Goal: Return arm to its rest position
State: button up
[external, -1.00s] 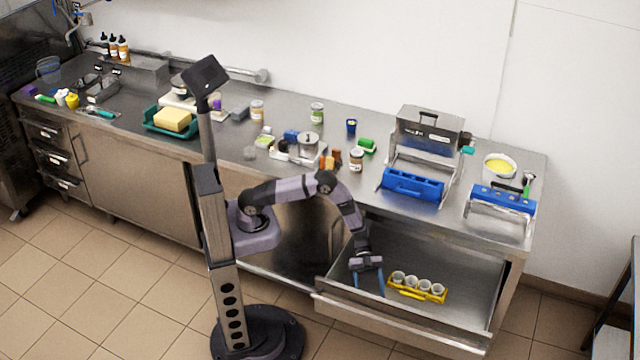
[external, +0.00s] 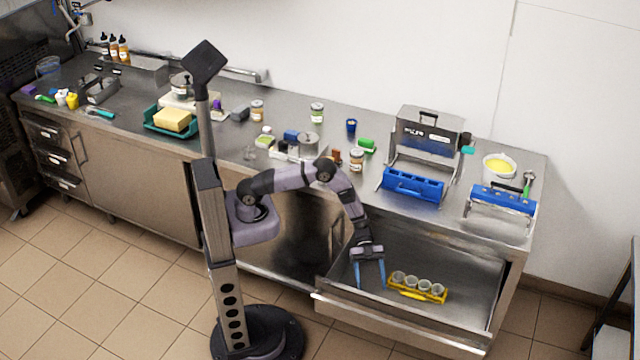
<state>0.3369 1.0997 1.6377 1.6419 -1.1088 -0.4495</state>
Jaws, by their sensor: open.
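My gripper (external: 370,284) points down with its two blue fingers apart and nothing between them. It is over the left part of the open drawer (external: 470,275). A yellow holder (external: 418,295) with several pale cups stands in the drawer, just right of my gripper and apart from it. My arm reaches out from my column and bends down over the drawer's left side.
The counter above holds a silver machine with a blue tray (external: 412,187), a blue-fronted unit (external: 500,205), a bowl of yellow liquid (external: 499,167) and several jars. The drawer's front wall (external: 400,325) stands out over the tiled floor. The drawer's right side is clear.

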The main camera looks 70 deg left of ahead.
jog(key=w+a+r+n+t+y, duration=0.2)
jog(key=w+r+t, duration=0.5)
jog(key=w+r, duration=0.25)
jog(key=w+a+r+n+t+y+p, duration=0.2)
jog(key=a+r+n+t+y, duration=0.15)
jog(key=a+r, duration=0.35)
jog(key=s+a+r+n+g+y+p, duration=0.2)
jog(key=s+a+n, duration=0.5)
jog(key=s+a, duration=0.6)
jog(key=s+a+r+n+g+y+p, duration=0.2)
jog(key=s+a+n+g+y+p, duration=0.3)
jog(key=s+a+n, duration=0.3)
jog(key=s+a+g, duration=0.1)
jog(key=s+a, duration=0.3)
jog(key=a, duration=0.2)
jog(key=shift+s+a, duration=0.2)
jog(key=shift+s, duration=0.15)
